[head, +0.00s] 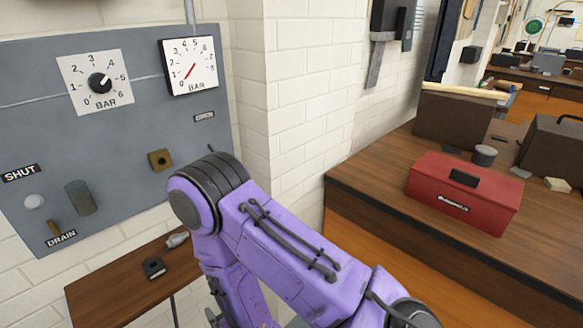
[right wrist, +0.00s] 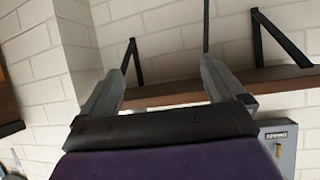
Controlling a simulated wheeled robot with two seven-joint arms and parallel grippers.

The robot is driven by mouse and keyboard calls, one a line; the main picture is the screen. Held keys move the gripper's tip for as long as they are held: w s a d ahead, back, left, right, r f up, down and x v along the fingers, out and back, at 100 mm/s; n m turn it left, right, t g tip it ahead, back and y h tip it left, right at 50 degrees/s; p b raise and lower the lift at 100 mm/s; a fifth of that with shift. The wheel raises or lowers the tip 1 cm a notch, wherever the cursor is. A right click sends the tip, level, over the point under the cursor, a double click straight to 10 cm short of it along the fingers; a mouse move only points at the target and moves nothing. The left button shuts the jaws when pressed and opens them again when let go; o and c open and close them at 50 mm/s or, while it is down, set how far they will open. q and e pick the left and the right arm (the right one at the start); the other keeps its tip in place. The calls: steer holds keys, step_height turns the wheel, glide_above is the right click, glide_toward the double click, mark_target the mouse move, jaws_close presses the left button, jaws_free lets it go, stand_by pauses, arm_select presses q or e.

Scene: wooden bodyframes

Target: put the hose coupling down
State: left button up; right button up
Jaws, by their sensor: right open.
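A small grey, rounded piece (head: 177,240), possibly the hose coupling, lies at the back edge of the small wooden shelf (head: 100,298), partly beside my purple right arm. A small black block (head: 154,268) with a hole-like top sits on the same shelf. My right gripper (right wrist: 162,66) is open in the right wrist view, its two grey fingers wide apart with nothing between them. A wooden shelf edge and white brick wall show behind the fingers. In the head view the right arm hides its own gripper. My left gripper is not in view.
A grey wall panel (head: 130,130) carries a pressure knob (head: 100,82), a gauge (head: 189,66) with its needle near 0, a brass square fitting (head: 160,160) and a grey cylinder (head: 80,198). A red toolbox (head: 463,195) stands on the workbench at right.

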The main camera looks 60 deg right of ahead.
steer(key=s+f+m+g, duration=0.1)
steer(key=s+f+g, duration=0.3)
steer(key=s, duration=0.6)
steer(key=s+d+f+m+g, duration=0.1)
steer(key=s+f+g, duration=0.3)
steer(key=s+f, duration=0.4)
steer(key=s, duration=0.2)
steer(key=shift+s+d+m+y, duration=0.3)
steer(key=shift+s, duration=0.05)
